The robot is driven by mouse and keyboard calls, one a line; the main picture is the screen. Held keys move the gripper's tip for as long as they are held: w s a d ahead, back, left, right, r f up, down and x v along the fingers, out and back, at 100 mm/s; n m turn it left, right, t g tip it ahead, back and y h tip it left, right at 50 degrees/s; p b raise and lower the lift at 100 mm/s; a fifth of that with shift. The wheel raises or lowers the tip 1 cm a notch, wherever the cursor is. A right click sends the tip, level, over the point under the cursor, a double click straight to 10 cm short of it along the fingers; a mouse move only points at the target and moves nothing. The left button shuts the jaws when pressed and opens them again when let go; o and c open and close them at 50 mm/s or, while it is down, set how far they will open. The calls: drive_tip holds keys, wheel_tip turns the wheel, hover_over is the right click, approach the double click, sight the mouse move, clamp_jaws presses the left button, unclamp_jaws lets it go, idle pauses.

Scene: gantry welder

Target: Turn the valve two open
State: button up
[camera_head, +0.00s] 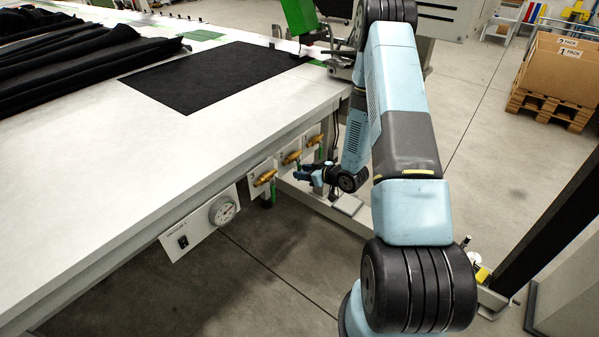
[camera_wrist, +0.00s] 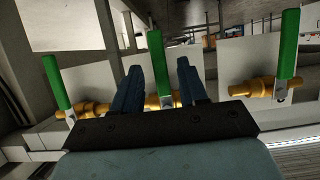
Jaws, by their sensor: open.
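Three brass valves with green lever handles sit in a row on white plates under the table edge. In the head view they are the near valve (camera_head: 264,177), the middle valve (camera_head: 291,157) and the far valve (camera_head: 314,140). Their numbers are not readable. My gripper (camera_head: 306,173) is open beside the row. In the wrist view, the middle green handle (camera_wrist: 156,62) appears between the fingers of my gripper (camera_wrist: 158,67), with no clear contact. Its brass body is partly hidden by the gripper. The left handle (camera_wrist: 56,82) and right handle (camera_wrist: 289,42) lie outside the fingers.
The white table (camera_head: 150,120) overhangs the valves and carries dark fabric (camera_head: 215,75). A panel with a round gauge (camera_head: 222,210) is left of the valves. A lower frame beam (camera_head: 330,207) runs below my gripper. Open floor lies in front.

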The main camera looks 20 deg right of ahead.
drive_tip(key=shift+x, duration=1.25)
clamp_jaws()
